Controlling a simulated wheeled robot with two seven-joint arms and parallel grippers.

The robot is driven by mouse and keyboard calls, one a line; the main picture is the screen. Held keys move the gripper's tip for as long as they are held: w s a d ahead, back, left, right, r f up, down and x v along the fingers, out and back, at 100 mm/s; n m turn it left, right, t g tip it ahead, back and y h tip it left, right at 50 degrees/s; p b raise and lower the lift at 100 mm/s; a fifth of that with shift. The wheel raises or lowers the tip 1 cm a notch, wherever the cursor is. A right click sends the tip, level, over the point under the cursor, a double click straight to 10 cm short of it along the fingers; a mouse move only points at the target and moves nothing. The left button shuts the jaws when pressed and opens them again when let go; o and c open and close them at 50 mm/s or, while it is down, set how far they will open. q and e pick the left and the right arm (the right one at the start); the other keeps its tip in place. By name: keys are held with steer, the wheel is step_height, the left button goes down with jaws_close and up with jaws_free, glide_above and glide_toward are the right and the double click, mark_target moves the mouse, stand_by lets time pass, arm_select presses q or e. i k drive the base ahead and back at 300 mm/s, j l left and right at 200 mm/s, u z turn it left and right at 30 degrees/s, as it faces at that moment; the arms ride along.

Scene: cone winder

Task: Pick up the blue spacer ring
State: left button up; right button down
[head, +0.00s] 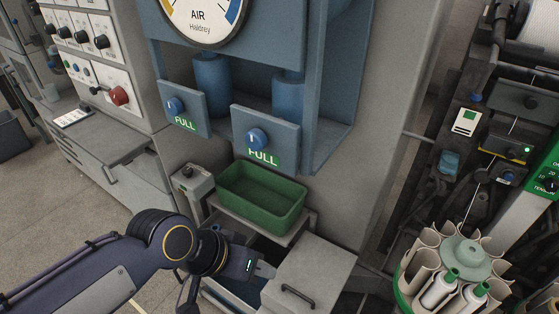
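I cannot make out a blue spacer ring anywhere in the head view. My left gripper (264,269) reaches in from the lower left, over an open grey compartment (228,298) with a dark blue inside, just below the green tray. Its fingers point right, toward a grey panel with a handle. They are small and dark here, so I cannot tell whether they are open or shut. My gripper and arm hide part of the compartment. My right gripper is not in view.
The green tray (262,197) looks empty on its grey stand. The grey panel (312,268) is close to my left fingers. At right, a round holder bears several paper tubes (418,265) beside the winder.

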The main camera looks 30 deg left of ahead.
mark_target(215, 226)
steer(key=u, duration=1.7)
steer(key=j+z, duration=0.1)
steer(key=z, duration=0.35)
steer(key=i+j+z, duration=0.25)
steer(key=j, duration=0.25)
steer(key=j+z, duration=0.25)
steer(key=j, duration=0.25)
steer(key=j+z, duration=0.3)
steer(key=j, duration=0.2)
steer(key=i+j, duration=0.1)
steer(key=j, duration=0.3)
steer(key=i+j, duration=0.15)
steer(key=j, duration=0.25)
steer(key=i+j, duration=0.1)
steer(key=j, duration=0.35)
steer(key=i+j, duration=0.1)
steer(key=j, duration=0.3)
steer(key=i+j+z, duration=0.1)
steer(key=j, duration=0.3)
